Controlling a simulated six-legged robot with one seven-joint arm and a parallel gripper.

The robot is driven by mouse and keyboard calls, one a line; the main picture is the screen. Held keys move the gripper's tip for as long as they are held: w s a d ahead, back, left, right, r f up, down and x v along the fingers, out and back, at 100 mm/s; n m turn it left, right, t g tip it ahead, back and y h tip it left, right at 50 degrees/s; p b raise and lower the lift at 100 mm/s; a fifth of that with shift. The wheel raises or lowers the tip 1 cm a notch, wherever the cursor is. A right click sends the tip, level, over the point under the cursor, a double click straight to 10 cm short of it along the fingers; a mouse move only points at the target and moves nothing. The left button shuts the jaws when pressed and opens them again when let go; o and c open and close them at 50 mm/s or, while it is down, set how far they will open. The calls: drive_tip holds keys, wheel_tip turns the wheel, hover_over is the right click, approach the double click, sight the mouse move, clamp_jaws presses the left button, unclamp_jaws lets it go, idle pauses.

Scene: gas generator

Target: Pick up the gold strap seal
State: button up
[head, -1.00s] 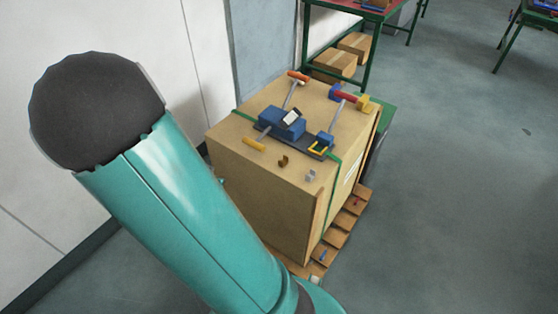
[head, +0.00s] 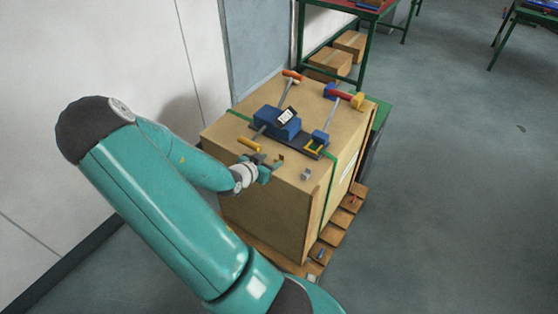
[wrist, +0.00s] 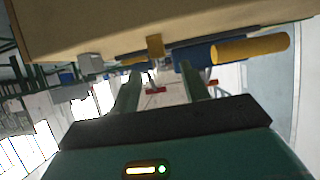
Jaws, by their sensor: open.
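The gold strap seal (head: 281,158) is a small bent piece standing on top of the cardboard-covered crate (head: 255,200), near its front edge. My gripper (head: 268,169) is at the crate's front edge, just in front of the seal, and partly covers it in the head view. In the wrist view, which appears upside down, the seal (wrist: 155,45) shows beyond and between the two spread fingers of my gripper (wrist: 160,80). The fingers are open, with nothing between them. I cannot tell the exact gap to the seal.
A grey seal (head: 306,174) stands to the right, and a yellow handle (head: 249,144) of the blue strapping tool (head: 276,122) lies to the left. A tool with a red grip (head: 338,94) lies behind. A green strap (head: 332,166) crosses the crate top. A wall is on the left.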

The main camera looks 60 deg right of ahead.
sight(278, 159)
drive_tip(key=x, duration=0.5)
drive_tip(key=shift+s+f, duration=0.1)
drive_tip(key=shift+f, duration=0.15)
drive_tip(key=shift+c, duration=0.3)
clamp_jaws()
